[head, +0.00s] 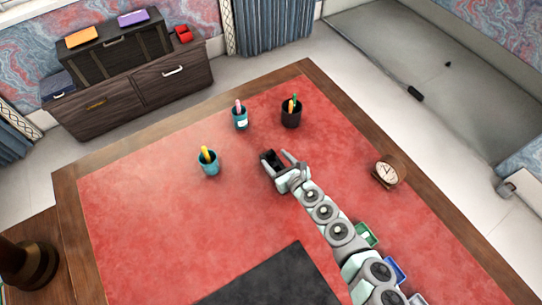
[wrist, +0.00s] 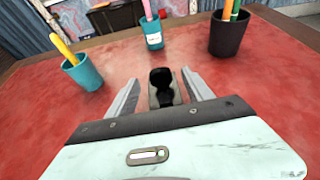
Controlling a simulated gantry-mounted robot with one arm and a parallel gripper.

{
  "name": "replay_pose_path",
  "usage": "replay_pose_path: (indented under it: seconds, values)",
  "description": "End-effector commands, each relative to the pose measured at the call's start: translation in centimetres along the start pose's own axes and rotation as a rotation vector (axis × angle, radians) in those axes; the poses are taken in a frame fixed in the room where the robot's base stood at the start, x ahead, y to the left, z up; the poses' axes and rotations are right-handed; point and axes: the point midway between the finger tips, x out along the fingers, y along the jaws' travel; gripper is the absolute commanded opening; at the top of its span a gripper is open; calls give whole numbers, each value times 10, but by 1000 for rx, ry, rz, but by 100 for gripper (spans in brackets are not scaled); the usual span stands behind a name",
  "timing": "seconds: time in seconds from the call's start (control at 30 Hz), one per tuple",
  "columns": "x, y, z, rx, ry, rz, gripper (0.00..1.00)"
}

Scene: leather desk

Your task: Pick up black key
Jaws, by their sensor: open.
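My gripper (head: 279,160) is open above the red desk top, near the middle of the desk. In the wrist view its two grey fingers stand apart (wrist: 161,76). A small black object (wrist: 162,86) with a rounded top shows between the fingers, in front of a grey part; it looks like the black key, but I cannot tell for sure. A dark shape (head: 270,158) shows at the same place in the head view, by the left finger. I cannot tell whether either finger touches it. No other key is in view.
A teal cup (head: 208,166) with a yellow pen, a teal cup (head: 240,121) with a pink pen and a black cup (head: 291,117) with pens stand beyond the gripper. A clock (head: 387,172) stands right. A dark mat (head: 275,283) lies in front. The desk's left side is clear.

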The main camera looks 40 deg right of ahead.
Motion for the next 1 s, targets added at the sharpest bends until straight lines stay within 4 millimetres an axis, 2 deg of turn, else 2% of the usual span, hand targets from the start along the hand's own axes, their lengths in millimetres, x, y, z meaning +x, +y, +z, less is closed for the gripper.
replay_pose_path:
  seconds: [0.2, 0.4, 0.73, 1.0]
  values:
    - [26, 0, -2, 6, -2, 1, 60]
    - [41, -1, -2, 3, -1, 0, 60]
    - [44, 0, -4, 2, 2, 2, 60]
    - [44, 0, -4, 2, 2, 2, 38]
